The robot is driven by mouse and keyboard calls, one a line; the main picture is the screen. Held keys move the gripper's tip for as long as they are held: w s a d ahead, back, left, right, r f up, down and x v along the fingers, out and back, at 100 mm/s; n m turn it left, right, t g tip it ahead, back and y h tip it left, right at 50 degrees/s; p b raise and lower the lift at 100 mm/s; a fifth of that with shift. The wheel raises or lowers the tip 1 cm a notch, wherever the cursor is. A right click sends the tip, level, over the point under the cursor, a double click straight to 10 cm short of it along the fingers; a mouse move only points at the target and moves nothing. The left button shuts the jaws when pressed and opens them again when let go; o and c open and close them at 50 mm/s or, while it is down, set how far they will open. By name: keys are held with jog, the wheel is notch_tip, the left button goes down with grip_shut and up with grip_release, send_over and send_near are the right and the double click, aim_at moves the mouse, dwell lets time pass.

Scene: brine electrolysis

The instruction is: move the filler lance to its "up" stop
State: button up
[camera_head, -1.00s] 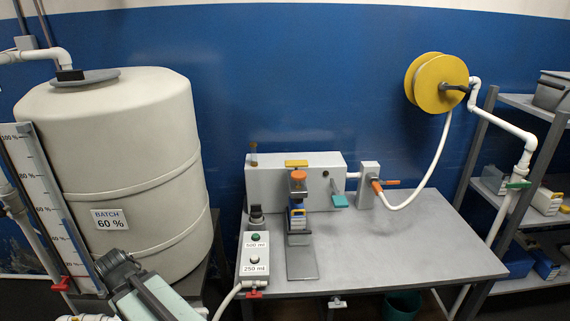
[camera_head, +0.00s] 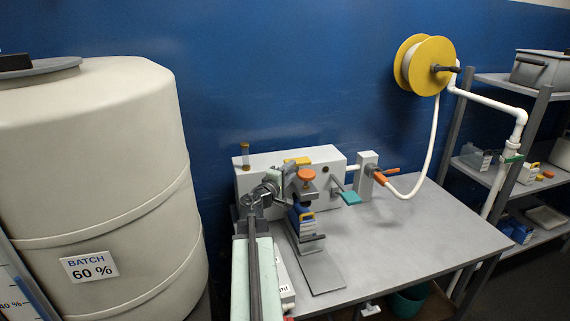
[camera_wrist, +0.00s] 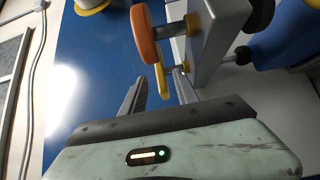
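The filler stands on the grey table. Its lance appears to be the part with the orange round knob (camera_head: 307,174) on a grey block, above a blue and white bottle (camera_head: 304,219). In the wrist view the orange knob (camera_wrist: 143,36) is close, on a short shaft from the grey block (camera_wrist: 216,32). My gripper (camera_wrist: 162,78) is open, with its two dark fingers apart and pointing towards the knob. The knob is beyond the fingertips, not between them. In the head view my gripper and arm come from below, just left of the knob, and hide part of the filler.
A white box (camera_head: 290,165) with a yellow part stands behind the filler. A teal-handled lever (camera_head: 350,198) and an orange-handled valve (camera_head: 378,177) are to the right. A yellow reel (camera_head: 424,65) hangs on the wall. A large tank (camera_head: 95,170) stands left. The table's right half is clear.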

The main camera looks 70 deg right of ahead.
aim_at(298, 160)
jog(key=d, duration=0.7)
jog(key=shift+d, duration=0.3)
jog(key=shift+s, duration=0.1)
grip_shut()
dwell(1.0)
